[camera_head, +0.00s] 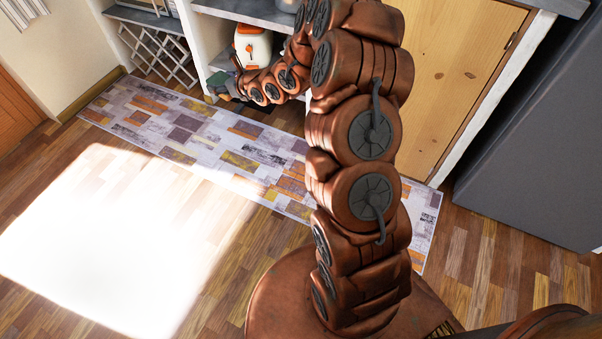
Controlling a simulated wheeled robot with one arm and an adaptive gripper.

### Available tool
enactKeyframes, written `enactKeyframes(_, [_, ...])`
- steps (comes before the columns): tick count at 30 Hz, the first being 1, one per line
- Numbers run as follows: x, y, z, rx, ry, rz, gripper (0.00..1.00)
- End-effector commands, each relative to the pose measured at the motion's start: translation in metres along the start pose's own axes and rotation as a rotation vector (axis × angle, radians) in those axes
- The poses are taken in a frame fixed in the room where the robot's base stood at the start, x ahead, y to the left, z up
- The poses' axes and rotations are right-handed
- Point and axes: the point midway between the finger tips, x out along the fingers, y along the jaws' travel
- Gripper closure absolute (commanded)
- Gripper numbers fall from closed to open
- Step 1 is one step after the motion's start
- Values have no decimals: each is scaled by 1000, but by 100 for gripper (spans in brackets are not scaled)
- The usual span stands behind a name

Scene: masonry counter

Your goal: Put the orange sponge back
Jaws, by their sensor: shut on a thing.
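My gripper (222,86) is small and dark at the far end of my arm. It is low in front of the open shelf unit, at the left edge of its opening. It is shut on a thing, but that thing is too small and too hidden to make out. I cannot pick out the orange sponge clearly anywhere in the view.
A white and orange container (253,46) stands in the open shelf unit (199,40), just behind my arm. A patterned rug (180,128) lies on the wooden floor. A wooden door panel (455,70) and a dark grey cabinet (535,150) are right. The left floor is clear.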

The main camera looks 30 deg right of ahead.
Motion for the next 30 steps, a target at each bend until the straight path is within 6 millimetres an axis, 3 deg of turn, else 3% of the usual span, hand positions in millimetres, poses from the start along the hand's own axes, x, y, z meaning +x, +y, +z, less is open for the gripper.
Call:
enactKeyframes(1, [11, -5, -27, 6, 7, -4, 45])
enactKeyframes(15, [56, -41, -203, 28, 14, -59, 45])
enactKeyframes(30, [59, -67, -393, 55, 24, -125, 45])
